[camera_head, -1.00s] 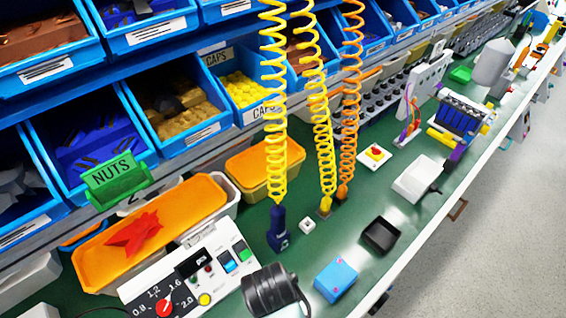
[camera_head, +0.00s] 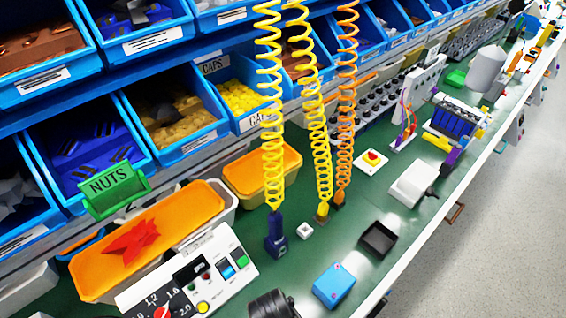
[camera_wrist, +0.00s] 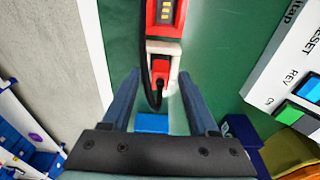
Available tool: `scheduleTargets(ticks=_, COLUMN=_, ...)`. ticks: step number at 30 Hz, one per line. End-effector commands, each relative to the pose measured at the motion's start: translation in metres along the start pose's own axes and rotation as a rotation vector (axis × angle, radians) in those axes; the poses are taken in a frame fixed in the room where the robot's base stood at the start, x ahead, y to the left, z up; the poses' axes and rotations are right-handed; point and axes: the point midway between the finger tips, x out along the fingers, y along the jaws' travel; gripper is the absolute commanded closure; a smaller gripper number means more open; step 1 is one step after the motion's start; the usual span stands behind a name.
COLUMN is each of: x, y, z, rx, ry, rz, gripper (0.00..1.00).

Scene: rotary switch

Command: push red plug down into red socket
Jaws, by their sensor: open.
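In the wrist view, a red plug (camera_wrist: 160,72) with a black cable sits in or against a white surround, near the line between my fingertips. A red socket-like block (camera_wrist: 165,17) with yellow contacts is just beyond it, at the top edge. I cannot tell how deep the plug sits. My gripper (camera_wrist: 161,88) is open, its two dark fingers on either side of the plug and apart from each other. Whether the fingers touch the plug is not clear. Plug and socket are not visible in the head view.
A blue box (camera_head: 334,286) and a black tray (camera_head: 379,238) lie on the green bench. Coiled cables (camera_head: 272,150) hang over it. The bench's white edge (camera_wrist: 106,60) is left.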

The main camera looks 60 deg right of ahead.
Motion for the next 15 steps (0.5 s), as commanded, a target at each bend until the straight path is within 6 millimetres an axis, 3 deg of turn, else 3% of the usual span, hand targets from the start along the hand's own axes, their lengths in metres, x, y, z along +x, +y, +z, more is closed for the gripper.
scheduleTargets(ticks=2, x=-0.0002, y=0.0000, z=0.0000, rx=0.000, ry=0.000, rz=0.000, gripper=0.45)
scheduleTargets(ticks=11, x=-0.0004, y=0.0002, z=-0.0001, rx=0.000, ry=0.000, rz=0.001, gripper=0.99)
scheduleTargets(ticks=15, x=-0.0004, y=0.0002, z=-0.0001, rx=0.000, ry=0.000, rz=0.001, gripper=1.00)
